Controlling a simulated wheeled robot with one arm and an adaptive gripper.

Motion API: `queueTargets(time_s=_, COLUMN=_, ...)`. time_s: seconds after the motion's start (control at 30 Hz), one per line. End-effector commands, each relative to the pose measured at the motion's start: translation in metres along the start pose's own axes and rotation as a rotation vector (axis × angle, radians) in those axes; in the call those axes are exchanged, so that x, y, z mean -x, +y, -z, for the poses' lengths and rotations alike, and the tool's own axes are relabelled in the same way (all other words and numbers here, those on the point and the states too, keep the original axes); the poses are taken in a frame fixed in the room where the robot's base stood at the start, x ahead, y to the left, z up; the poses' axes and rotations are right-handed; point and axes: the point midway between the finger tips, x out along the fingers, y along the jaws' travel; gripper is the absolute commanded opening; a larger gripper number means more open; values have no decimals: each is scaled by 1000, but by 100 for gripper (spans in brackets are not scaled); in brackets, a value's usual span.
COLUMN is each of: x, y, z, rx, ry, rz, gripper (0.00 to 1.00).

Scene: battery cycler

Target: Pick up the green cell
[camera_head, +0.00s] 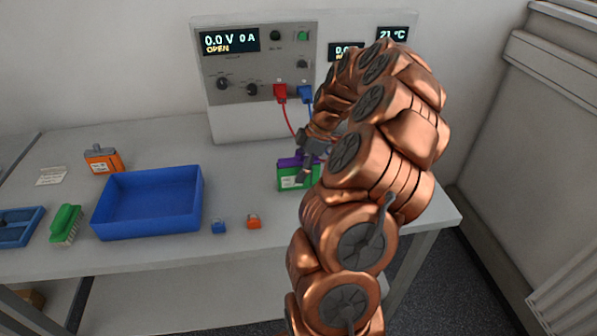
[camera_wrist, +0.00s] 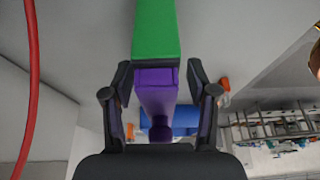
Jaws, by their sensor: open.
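The green cell (camera_head: 291,183) is a green block with a purple part (camera_head: 290,161) on it, standing on the bench in front of the cycler. In the wrist view, the green block (camera_wrist: 155,30) is at the top centre, and the purple part (camera_wrist: 157,90) extends from it down between my fingers. My gripper (camera_wrist: 158,74) is open, one finger on each side of the purple part, with small gaps showing. In the head view, my gripper (camera_head: 303,170) is at the cell and my arm hides its right side.
The cycler (camera_head: 225,83) stands behind with a red plug (camera_head: 280,92) and a blue plug (camera_head: 305,94); a red lead hangs close by.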

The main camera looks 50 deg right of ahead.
Motion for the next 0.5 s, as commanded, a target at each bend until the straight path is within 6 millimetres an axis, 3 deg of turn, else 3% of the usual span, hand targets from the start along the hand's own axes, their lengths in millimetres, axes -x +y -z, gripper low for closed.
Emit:
queueTargets(time_s=0.33, x=-9, y=0, z=0, rx=0, ry=0, rz=-3, gripper=58)
queueTargets(time_s=0.5, x=-9, y=0, z=0, rx=0, ry=0, rz=-3, gripper=41)
